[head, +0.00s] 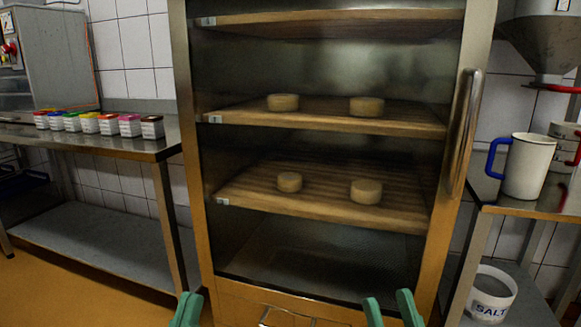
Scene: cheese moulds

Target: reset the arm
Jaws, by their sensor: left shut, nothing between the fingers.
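My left gripper (187,309) shows at the bottom edge, left of centre, its green fingertips close together with nothing seen between them. My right gripper (391,307) is at the bottom edge, right of centre, its green fingertips apart and empty. Both are in front of the lower part of a tall cabinet with a glass front (300,245). Most of both grippers and arms is out of view. Neither is seen touching anything.
Cabinet shelves (320,207) hold round cheeses (365,191); a long handle (463,130) is at right. A left steel table (90,140) bears several small coloured-lid boxes (130,126). A right table bears a white jug (527,165); a salt bucket (490,292) stands below.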

